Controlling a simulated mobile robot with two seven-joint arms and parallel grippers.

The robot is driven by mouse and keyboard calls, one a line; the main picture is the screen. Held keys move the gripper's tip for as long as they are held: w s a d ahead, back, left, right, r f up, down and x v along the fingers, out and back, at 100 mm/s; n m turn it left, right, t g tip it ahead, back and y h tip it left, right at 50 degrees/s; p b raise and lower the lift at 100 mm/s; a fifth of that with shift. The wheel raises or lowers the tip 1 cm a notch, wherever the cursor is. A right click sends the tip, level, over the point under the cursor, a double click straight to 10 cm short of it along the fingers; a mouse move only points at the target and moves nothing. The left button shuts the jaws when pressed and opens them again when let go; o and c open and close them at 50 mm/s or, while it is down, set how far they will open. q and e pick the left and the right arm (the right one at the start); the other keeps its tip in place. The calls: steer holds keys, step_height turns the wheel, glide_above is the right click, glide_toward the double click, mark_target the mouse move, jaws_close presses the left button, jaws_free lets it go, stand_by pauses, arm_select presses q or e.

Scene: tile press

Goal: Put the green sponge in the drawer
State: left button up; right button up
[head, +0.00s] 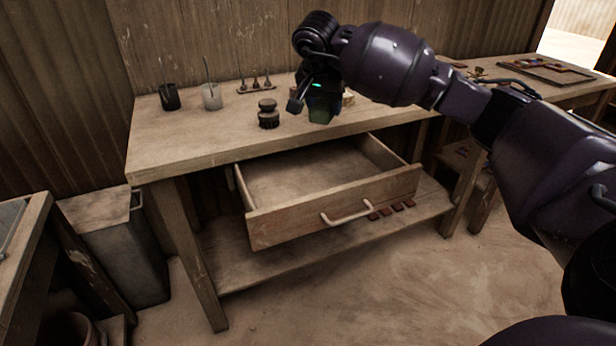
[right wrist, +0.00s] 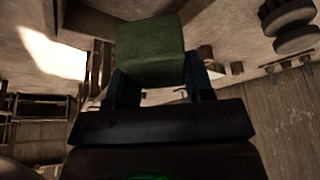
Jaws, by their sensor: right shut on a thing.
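The green sponge (right wrist: 150,48) is a block held between the fingers of my right gripper (right wrist: 157,85). In the head view the sponge (head: 321,110) shows dark green below my right gripper (head: 318,92), over the front part of the workbench top. Whether it touches the bench top I cannot tell. The wooden drawer (head: 300,215) stands pulled out under the bench, with a pale curved handle on its front. Its inside looks empty. The sponge is behind and above the drawer opening. My left gripper is not in view.
On the workbench (head: 190,140) stand a dark stacked round piece (head: 268,114), a dark cup (head: 170,97), a pale cup (head: 211,97) and a small tool rack (head: 256,84). Small red tiles (head: 391,209) lie on the lower shelf. A grey bin (head: 118,245) stands at the left.

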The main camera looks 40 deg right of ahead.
steer(key=b, duration=0.3)
glide_above(323, 183)
steer(key=a, duration=0.1)
steer(key=f, duration=1)
steer(key=s+f, duration=0.1)
steer(key=f, duration=0.4)
steer(key=shift+a+f, duration=0.1)
steer(key=shift+f, duration=0.25)
step_height(323, 183, down, 4)
steer(key=shift+f+b, duration=0.1)
steer(key=shift+b, duration=0.35)
steer(key=shift+f, duration=0.1)
steer(key=shift+r, duration=0.2)
steer(key=shift+f, duration=0.15)
steer(key=o, duration=0.9)
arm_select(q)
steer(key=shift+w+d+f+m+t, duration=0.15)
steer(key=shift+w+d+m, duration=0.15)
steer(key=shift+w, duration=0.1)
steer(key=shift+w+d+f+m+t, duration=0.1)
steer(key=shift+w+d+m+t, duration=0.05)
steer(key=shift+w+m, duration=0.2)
